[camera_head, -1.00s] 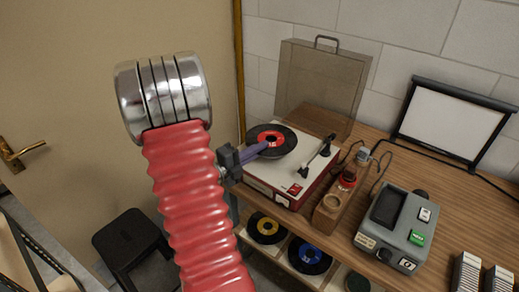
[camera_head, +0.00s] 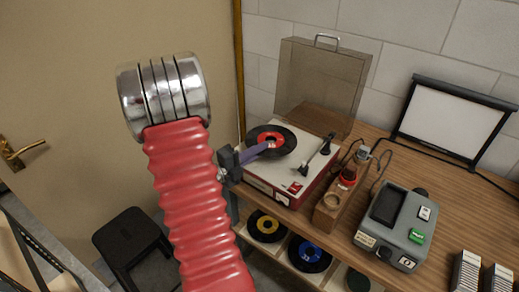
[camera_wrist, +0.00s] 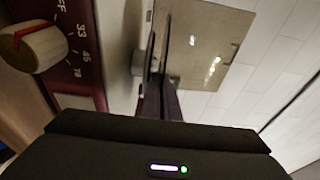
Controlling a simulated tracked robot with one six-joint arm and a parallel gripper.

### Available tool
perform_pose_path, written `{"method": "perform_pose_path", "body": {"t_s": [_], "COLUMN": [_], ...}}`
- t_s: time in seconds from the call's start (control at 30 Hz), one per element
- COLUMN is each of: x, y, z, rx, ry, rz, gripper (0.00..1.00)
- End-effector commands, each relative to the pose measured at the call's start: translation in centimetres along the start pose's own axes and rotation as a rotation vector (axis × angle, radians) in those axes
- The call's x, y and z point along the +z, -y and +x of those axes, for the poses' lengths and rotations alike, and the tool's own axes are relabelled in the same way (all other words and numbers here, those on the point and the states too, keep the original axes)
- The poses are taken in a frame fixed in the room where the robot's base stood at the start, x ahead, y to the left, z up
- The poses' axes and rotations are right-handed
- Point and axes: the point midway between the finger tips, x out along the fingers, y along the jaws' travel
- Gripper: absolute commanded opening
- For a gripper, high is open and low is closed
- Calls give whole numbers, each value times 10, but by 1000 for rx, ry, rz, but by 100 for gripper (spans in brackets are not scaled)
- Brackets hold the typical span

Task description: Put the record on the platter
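The black record with a red label (camera_head: 289,147) lies flat over the platter of the turntable (camera_head: 262,172), at the middle of the head view. My gripper (camera_head: 266,148) reaches in from the left, its purple fingers across the record's near left part. In the wrist view, the fingers (camera_wrist: 160,100) are close together around the thin dark record (camera_wrist: 166,42), seen edge-on. The platter is mostly hidden under the record. A narrow gap seems to show beside the record in the wrist view, but I cannot tell whether the record touches the platter.
The clear lid (camera_head: 335,75) stands open behind the turntable. The tonearm (camera_head: 314,157) is to the record's right. A wooden stand (camera_head: 327,212) and a grey device (camera_head: 396,228) sit farther right.

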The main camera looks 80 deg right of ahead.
Motion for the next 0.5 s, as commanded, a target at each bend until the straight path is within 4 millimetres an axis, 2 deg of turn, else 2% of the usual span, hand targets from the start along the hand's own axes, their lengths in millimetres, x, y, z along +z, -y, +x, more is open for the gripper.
{"method": "perform_pose_path", "body": {"t_s": [0.5], "x": [0], "y": [-4], "z": [0], "rx": [-1], "ry": [0], "rz": [0], "gripper": [0]}}
